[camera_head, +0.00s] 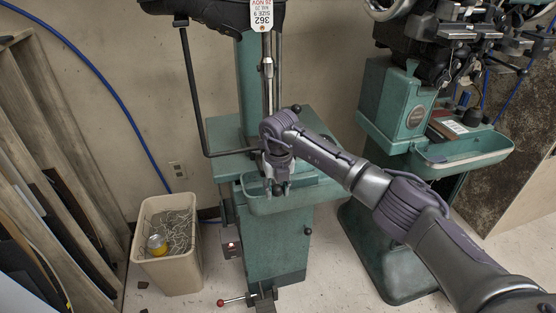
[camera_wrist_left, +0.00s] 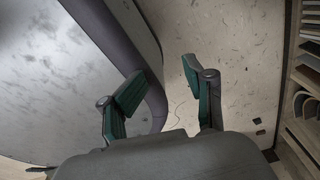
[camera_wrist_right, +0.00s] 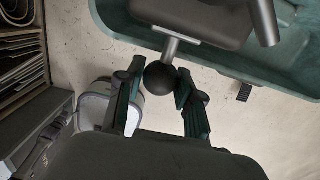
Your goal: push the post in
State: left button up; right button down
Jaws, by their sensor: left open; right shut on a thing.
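A black ball knob (camera_wrist_right: 158,78) on a short metal rod (camera_wrist_right: 171,48) shows between the fingers of my right gripper in the right wrist view. My right gripper (camera_head: 278,188) is shut on this knob at the front of the green machine (camera_head: 262,228). In the head view the gripper hides most of the knob. An upright metal post (camera_head: 268,75) rises behind the gripper, below a tagged dark shoe (camera_head: 205,9). Whether the rod joins this post cannot be told. My left gripper (camera_wrist_left: 160,80) is open and empty in the left wrist view, out of the head view.
A beige bin (camera_head: 140,258) with wire and a yellow can stands left of the machine. A second green machine (camera_head: 398,105) with a tray stands at the right. Boards (camera_head: 35,90) lean at the far left. A red-knobbed lever (camera_head: 232,300) is near the floor.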

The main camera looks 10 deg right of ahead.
aim_at(274, 181)
jog(key=shift+w+f, duration=0.15)
jog(key=shift+w, duration=0.15)
jog(key=shift+w+a+b, duration=0.1)
jog(key=shift+w+b, duration=1.25)
jog(key=shift+b, duration=0.5)
jog(key=shift+w+b, duration=0.7)
jog(key=shift+b, duration=0.1)
jog(key=shift+w+b, duration=0.4)
jog(key=shift+b, duration=0.15)
jog(key=shift+w+b, duration=0.15)
jog(key=shift+b, duration=0.15)
pick_arm(q)
jog(key=w+d+r, duration=0.1)
jog(key=w+r, duration=0.1)
jog(key=w, duration=0.5)
jog(key=w+d+r+t, duration=0.1)
jog(key=w+r, duration=0.2)
jog(key=w, duration=0.5)
jog(key=shift+d+r, duration=0.15)
pick_arm(e)
jog(key=shift+r, duration=0.25)
